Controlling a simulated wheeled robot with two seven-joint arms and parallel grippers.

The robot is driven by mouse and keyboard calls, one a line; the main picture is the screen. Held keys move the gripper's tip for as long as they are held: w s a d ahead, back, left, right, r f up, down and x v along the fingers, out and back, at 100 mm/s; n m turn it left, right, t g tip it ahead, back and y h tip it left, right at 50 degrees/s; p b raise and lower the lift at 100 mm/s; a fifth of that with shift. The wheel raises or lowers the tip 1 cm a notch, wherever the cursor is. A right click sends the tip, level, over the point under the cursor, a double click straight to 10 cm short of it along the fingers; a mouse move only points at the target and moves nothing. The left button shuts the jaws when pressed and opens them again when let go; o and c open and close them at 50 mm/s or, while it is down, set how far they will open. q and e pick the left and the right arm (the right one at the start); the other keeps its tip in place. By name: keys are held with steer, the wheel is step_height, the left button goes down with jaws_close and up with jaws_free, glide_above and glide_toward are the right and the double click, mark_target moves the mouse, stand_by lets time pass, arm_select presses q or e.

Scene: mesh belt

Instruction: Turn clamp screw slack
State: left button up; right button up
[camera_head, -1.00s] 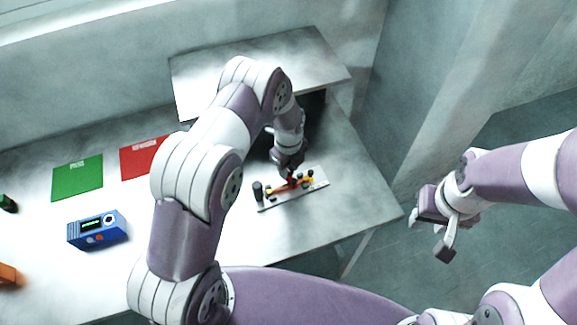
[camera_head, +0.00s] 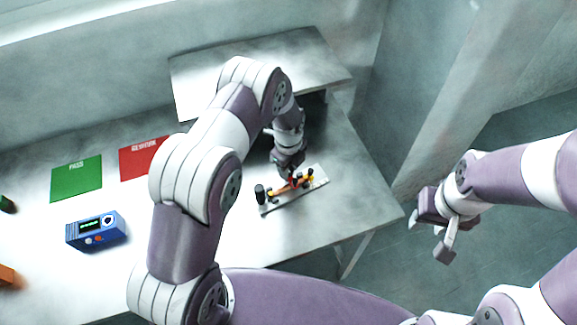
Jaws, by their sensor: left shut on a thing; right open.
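The clamp fixture (camera_head: 318,183) is a light grey plate on the table, with an orange piece (camera_head: 305,182), small yellow parts and a black cylinder (camera_head: 260,193) at its left end. My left gripper (camera_head: 291,177) points down over the middle of the fixture and is shut on a small red part there, which looks like the clamp screw (camera_head: 293,183). The fingers hide much of it. My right gripper (camera_head: 431,238) is open and empty, out over the floor to the right of the table.
A green mat (camera_head: 76,179) and a red mat (camera_head: 143,158) lie at the back left. A blue device with a display (camera_head: 96,231) stands in front of them. A raised grey shelf (camera_head: 215,75) stands behind the fixture. The table (camera_head: 310,235) is clear in front of it.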

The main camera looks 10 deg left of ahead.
stand_by(0.7)
arm_select(q)
steer(key=o, duration=1)
steer(key=shift+o, duration=0.2)
step_height(320, 180, up, 13)
steer(key=b, duration=0.3)
steer(key=shift+b, duration=0.3)
steer(key=shift+f, duration=0.1)
